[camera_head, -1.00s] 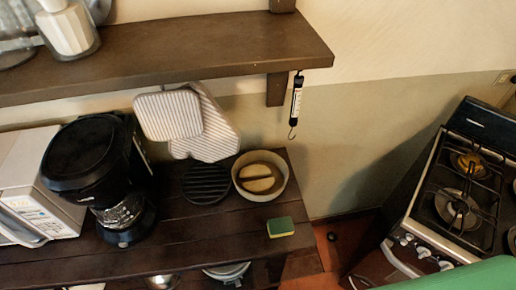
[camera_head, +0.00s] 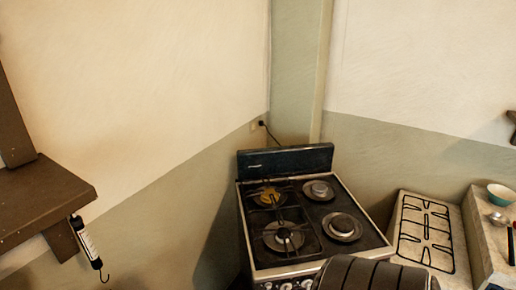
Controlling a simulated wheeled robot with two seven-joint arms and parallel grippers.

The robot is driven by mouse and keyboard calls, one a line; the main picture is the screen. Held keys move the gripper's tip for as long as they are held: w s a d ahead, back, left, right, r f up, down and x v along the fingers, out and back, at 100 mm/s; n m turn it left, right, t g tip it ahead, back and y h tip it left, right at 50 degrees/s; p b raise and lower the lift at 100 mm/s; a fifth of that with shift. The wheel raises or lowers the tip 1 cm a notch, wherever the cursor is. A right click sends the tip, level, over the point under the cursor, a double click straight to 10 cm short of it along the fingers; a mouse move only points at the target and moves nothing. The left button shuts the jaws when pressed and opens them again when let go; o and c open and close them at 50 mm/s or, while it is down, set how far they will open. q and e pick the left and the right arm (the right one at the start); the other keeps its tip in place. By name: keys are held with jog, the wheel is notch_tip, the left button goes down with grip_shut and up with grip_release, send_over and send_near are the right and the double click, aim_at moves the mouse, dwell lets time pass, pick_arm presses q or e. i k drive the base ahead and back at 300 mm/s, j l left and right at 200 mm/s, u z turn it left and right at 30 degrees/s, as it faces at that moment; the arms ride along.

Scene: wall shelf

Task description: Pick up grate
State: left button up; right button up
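A black wire grate (camera_head: 425,230) lies flat on a pale surface to the right of the stove. A second black grate (camera_head: 280,220) sits over the left burners of the stove (camera_head: 312,215). The two right burners (camera_head: 342,226) are bare, with no grate over them. Neither of my grippers shows in the head view.
A dark ribbed, rounded shape (camera_head: 372,274) stands in front of the stove at the bottom edge; I cannot tell what it is. A teal bowl (camera_head: 500,194) sits on the right counter. A wooden shelf (camera_head: 45,200) with a hanging scale (camera_head: 88,243) is at left.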

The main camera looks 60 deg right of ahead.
aim_at(452, 249)
jog(key=z, duration=3.2)
jog(key=i+l+u, duration=0.65)
